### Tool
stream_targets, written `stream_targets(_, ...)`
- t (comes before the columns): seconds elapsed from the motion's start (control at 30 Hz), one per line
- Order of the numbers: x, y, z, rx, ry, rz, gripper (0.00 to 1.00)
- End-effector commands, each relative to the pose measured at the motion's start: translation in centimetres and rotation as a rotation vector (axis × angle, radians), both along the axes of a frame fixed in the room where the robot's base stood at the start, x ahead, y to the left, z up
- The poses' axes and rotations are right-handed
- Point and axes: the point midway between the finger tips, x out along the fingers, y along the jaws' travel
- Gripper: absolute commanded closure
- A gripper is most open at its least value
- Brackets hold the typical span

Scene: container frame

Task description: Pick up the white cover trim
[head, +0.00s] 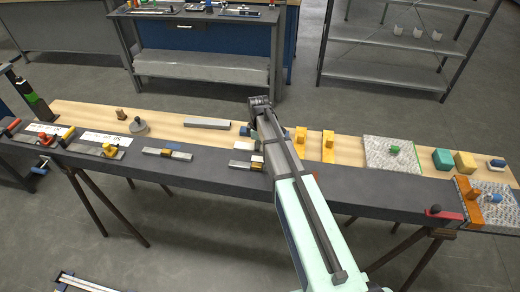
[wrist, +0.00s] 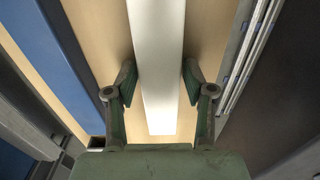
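The white cover trim (wrist: 159,35) is a long, flat white strip. It runs from the top of the wrist view down between my fingers, over a light wood surface. My gripper (wrist: 160,80) is open, with one dark finger on each side of the trim. A narrow gap seems to show between each finger and the trim; I cannot tell whether either touches. In the head view my own arm hides the gripper, and I cannot surely pick out the trim there.
The long workbench (head: 345,185) carries a grey bar (head: 207,123), orange blocks (head: 328,146) and a textured plate (head: 390,157). In the wrist view, a blue part (wrist: 50,60) lies left of the trim and metal rails (wrist: 255,50) lie right of it.

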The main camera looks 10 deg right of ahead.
Motion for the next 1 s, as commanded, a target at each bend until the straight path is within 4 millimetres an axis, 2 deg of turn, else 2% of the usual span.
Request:
stream_targets(0.03, 0.0, 0.0, 0.0, 0.000, 0.000, 0.000, 0.75)
stream_targets(0.1, 0.0, 0.0, 0.0, 0.000, 0.000, 0.000, 0.95)
stream_targets(0.47, 0.0, 0.0, 0.1, 0.000, 0.000, 0.000, 0.95)
stream_targets(0.67, 0.0, 0.0, 0.9, 0.000, 0.000, 0.000, 0.95)
stream_targets(0.87, 0.0, 0.0, 3.2, 0.000, -0.002, 0.000, 0.95)
stream_targets(1.0, 0.1, 0.0, 6.3, 0.000, -0.004, 0.000, 0.95)
